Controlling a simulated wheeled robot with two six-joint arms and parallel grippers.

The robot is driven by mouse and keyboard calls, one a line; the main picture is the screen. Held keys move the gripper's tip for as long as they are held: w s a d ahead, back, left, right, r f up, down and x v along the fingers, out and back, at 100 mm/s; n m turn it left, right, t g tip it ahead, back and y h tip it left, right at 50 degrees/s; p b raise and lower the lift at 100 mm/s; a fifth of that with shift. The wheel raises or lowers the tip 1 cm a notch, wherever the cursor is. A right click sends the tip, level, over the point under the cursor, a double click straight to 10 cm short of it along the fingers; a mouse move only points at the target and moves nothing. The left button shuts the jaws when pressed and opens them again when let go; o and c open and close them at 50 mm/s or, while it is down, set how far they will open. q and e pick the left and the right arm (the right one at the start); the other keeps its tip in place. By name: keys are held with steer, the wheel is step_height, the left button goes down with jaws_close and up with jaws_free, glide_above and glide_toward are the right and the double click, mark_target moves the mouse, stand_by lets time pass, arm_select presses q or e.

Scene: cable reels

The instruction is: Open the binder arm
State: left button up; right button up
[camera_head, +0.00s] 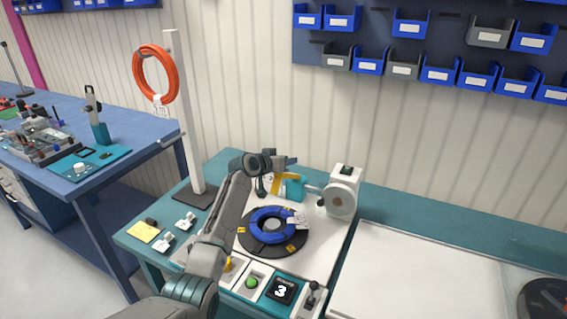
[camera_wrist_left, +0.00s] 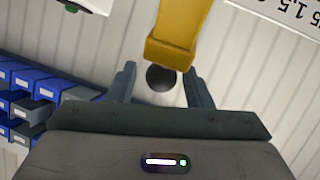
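The binder is a white machine (camera_head: 343,195) at the back of the work board. Its arm reaches left and carries a teal block (camera_head: 296,188) and a yellow piece (camera_head: 284,181). My left gripper (camera_head: 283,162) is at the yellow piece, above the reel plate. In the left wrist view its fingers (camera_wrist_left: 163,84) are apart. The end of the yellow piece (camera_wrist_left: 178,40) reaches towards the gap between them, and a dark round knob (camera_wrist_left: 160,79) shows in that gap. I cannot tell whether the fingers touch either. My right gripper is not in view.
A blue cable coil (camera_head: 268,237) lies on a black round plate below. A green button (camera_head: 252,283), a display reading 3 (camera_head: 282,290) and a lever (camera_head: 311,297) are at the front. An orange coil (camera_head: 136,72) hangs on a white post (camera_head: 187,110).

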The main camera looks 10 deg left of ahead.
arm_select(q)
steer(key=shift+f, duration=0.2)
steer(key=shift+s, duration=0.15)
steer(key=shift+s+a, duration=0.15)
steer(key=shift+s, duration=0.05)
steer(key=b+v, duration=0.3)
steer(key=v, duration=0.7)
steer(key=shift+r, duration=0.2)
steer(key=shift+o, duration=0.2)
